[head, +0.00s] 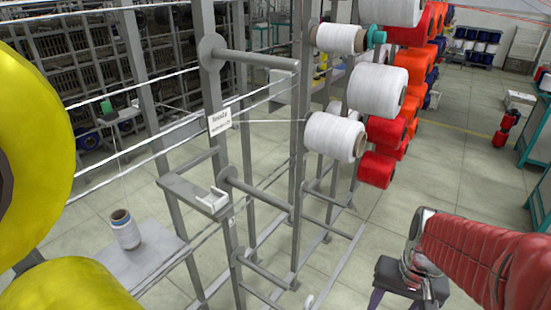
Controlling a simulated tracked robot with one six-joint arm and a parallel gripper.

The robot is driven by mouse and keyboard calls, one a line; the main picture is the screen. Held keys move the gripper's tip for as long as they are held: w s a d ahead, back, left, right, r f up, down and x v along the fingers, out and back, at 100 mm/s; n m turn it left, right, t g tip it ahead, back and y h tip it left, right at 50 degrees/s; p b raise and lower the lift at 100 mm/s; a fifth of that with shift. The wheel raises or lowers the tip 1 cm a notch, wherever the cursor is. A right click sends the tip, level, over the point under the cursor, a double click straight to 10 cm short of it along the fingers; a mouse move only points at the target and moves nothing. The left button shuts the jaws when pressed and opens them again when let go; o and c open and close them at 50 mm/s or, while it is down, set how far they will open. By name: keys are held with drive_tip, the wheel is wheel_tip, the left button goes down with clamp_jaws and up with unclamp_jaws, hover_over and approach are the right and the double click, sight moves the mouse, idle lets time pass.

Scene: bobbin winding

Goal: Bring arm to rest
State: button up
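My arm comes in from the right edge in its red ribbed sleeve and bends down at a shiny grey wrist. My gripper (404,296) is at the bottom right, a dark block pointing down. Its lower end is cut off by the frame's bottom edge, so the fingertips are hidden. I see nothing held in the part that shows. The gripper is apart from the grey metal rack (297,130) to its left, with floor showing between them.
White bobbins (336,137) and red and orange bobbins (415,65) hang on the rack. Big yellow bobbins (40,120) fill the left edge. A small white bobbin (125,229) stands on a grey shelf (150,262). Open tiled floor (460,170) lies behind my arm.

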drive_tip(key=s+a+r+n+t, duration=0.1)
drive_tip(key=a+r+n+t, duration=0.3)
drive_tip(key=a+r, duration=0.5)
wheel_tip(320, 180, up, 4)
drive_tip(key=shift+a+r+n+t+h, duration=0.2)
drive_tip(key=shift+a+n+t+h, duration=0.1)
drive_tip(key=shift+t, duration=0.4)
